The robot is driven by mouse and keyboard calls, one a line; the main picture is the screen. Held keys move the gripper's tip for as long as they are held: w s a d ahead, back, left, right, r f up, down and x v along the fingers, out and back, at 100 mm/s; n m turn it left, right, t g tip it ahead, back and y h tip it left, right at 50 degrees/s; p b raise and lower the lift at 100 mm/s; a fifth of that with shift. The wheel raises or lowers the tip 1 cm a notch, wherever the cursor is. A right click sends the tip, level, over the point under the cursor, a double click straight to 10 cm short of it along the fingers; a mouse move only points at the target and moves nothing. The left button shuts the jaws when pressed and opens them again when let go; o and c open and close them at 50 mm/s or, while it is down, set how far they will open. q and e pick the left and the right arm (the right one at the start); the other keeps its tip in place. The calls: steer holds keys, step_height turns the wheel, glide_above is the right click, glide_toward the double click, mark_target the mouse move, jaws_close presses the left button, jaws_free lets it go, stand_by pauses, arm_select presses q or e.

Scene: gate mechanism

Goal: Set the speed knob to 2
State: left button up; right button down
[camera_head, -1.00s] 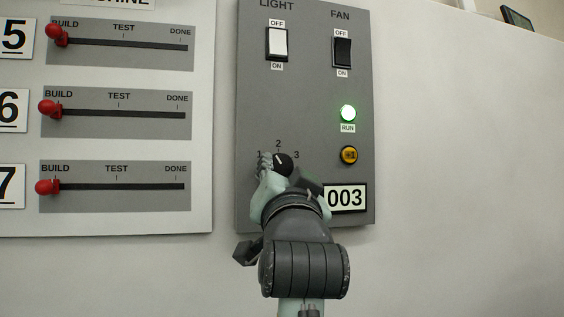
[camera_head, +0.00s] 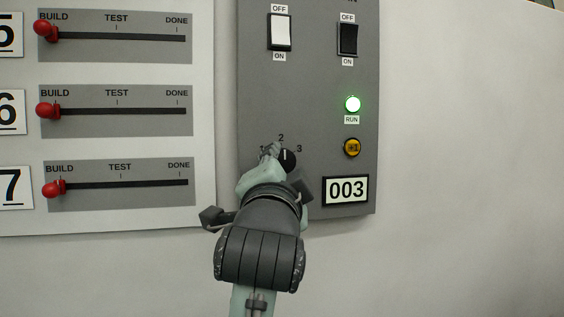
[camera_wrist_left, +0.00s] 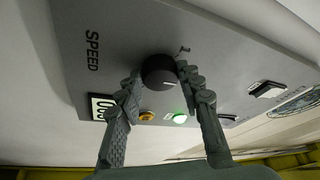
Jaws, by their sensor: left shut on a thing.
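The black speed knob (camera_head: 288,159) sits low on the grey panel, with the marks 1, 2 and 3 around its top. Its white pointer line looks about upright, toward the 2. My left gripper (camera_head: 275,157) is at the knob and covers its left side. In the left wrist view the knob (camera_wrist_left: 158,71) is between the two fingertips of my left gripper (camera_wrist_left: 160,82), which is shut on it. There the word SPEED and one number show, and a finger covers part of the scale. My right gripper is out of view.
On the grey panel (camera_head: 310,110) are a white light switch (camera_head: 279,31), a black fan switch (camera_head: 348,39), a lit green RUN lamp (camera_head: 353,104), a yellow button (camera_head: 352,147) and a 003 plate (camera_head: 346,190). A slider board (camera_head: 120,144) with red handles stands left.

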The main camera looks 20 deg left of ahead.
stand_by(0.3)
arm_select(q)
steer(key=o, duration=1.2)
steer(key=shift+c, duration=0.2)
steer(key=r, duration=0.9)
steer(key=shift+s+a+r, duration=0.2)
steer(key=shift+s+r, duration=0.05)
steer(key=shift+r, duration=0.1)
steer(key=shift+w+d+r, duration=0.15)
steer(key=shift+w+r, duration=0.05)
steer(key=shift+r, duration=0.05)
